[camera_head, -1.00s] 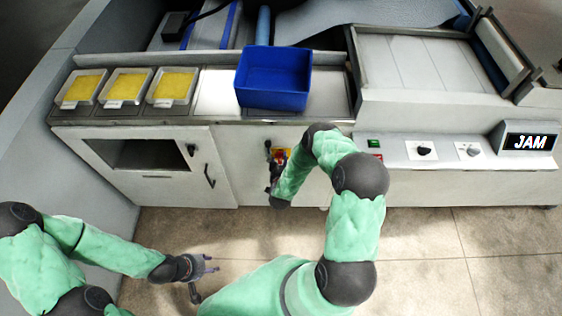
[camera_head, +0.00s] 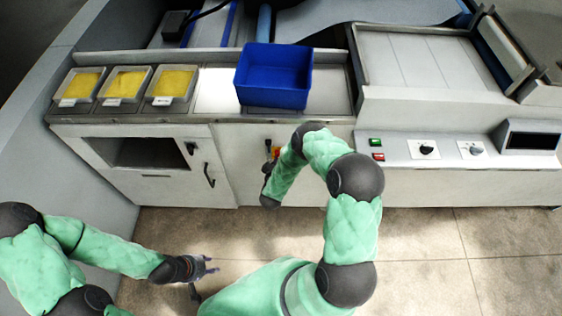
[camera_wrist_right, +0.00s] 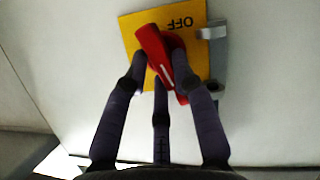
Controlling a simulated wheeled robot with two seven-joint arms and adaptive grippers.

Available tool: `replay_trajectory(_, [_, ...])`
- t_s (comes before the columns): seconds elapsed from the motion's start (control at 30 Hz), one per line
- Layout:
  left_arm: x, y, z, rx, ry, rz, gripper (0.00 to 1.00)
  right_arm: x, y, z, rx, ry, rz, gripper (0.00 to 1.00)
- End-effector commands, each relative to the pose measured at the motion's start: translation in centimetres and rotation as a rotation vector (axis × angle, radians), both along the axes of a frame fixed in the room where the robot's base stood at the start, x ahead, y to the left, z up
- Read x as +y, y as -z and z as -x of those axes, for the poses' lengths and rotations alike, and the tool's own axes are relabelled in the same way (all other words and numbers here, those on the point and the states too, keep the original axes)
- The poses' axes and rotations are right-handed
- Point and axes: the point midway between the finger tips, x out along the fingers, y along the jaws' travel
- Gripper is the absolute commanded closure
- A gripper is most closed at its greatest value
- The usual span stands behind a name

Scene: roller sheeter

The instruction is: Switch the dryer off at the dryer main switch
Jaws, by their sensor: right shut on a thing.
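The dryer main switch, a red rotary handle (camera_wrist_right: 150,45) on a yellow plate (camera_wrist_right: 130,30), shows in the right wrist view. The handle lies diagonally, from upper left to lower right, with a white line on it. The word OFF reads upside down on the plate. My right gripper (camera_wrist_right: 161,72) is shut on the red handle, with fingers on both sides of it. In the head view my right arm mostly covers the yellow plate (camera_head: 276,153) on the cabinet front. My left gripper (camera_head: 205,277) is open and empty above the floor, well away from the cabinet.
A latch-like metal piece (camera_wrist_right: 212,32) sits beside the plate. A blue bin (camera_head: 272,78) and several yellow-filled trays (camera_head: 122,86) stand on the cabinet top. The right panel has green (camera_head: 375,142) and red (camera_head: 377,157) buttons, knobs and a dark display (camera_head: 533,141).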

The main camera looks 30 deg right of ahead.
Motion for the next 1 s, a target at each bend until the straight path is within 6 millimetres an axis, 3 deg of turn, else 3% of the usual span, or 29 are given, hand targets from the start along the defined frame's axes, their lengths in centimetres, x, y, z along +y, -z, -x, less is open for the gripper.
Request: replay_trajectory(1.0, [0.0,7.1,0.0,0.000,0.000,0.000,0.60,1.1,1.2,-0.6,0.500,-0.001,0.810,1.00])
